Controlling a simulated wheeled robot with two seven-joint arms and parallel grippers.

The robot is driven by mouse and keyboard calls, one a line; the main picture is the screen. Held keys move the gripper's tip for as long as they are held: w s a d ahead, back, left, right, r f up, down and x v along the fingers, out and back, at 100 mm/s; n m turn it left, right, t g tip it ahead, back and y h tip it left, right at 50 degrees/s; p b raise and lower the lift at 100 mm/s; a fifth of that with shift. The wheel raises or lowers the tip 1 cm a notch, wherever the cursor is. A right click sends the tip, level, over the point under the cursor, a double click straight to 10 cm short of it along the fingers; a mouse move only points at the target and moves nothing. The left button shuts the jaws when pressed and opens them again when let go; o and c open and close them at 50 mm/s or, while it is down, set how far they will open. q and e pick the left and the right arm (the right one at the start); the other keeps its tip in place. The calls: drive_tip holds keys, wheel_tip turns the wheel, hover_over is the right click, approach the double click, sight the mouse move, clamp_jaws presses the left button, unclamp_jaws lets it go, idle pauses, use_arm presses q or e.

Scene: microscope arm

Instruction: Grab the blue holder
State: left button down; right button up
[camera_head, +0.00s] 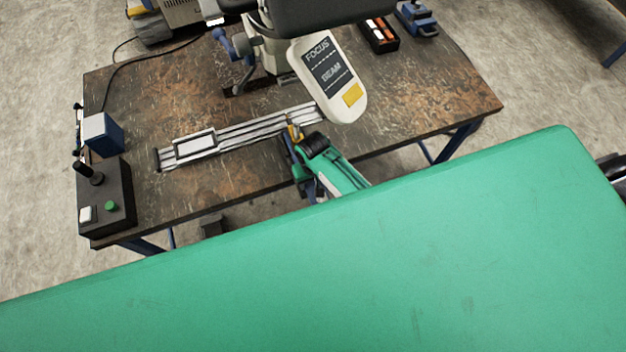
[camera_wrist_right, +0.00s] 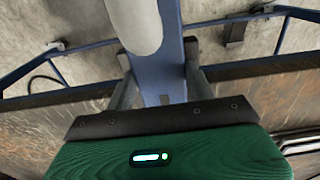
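In the right wrist view, the blue holder (camera_wrist_right: 165,72) is a long blue bar lying between the grey fingers of my right gripper (camera_wrist_right: 160,75). Both fingers appear to press against its sides. A white rounded cylinder (camera_wrist_right: 135,22) overlaps the bar's far part. In the head view, my right gripper (camera_head: 291,140) is at the front edge of the workbench, with a blue piece (camera_head: 288,148) and a small yellow part (camera_head: 295,132) at its tip. The holder's far end is hidden there. My left gripper is out of view.
The workbench (camera_head: 415,112) carries a metal slide rail (camera_head: 235,138) beside the gripper. A white FOCUS/BEAM panel (camera_head: 328,80) hangs above and right of it. A black control box (camera_head: 106,195) and a blue box (camera_head: 103,133) stand at left. The bench's right side is fairly clear.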

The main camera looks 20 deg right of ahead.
drive_tip(key=c, duration=0.6)
drive_tip(key=shift+w, duration=0.15)
drive_tip(key=shift+c, duration=0.2)
drive_tip(key=shift+r, duration=0.2)
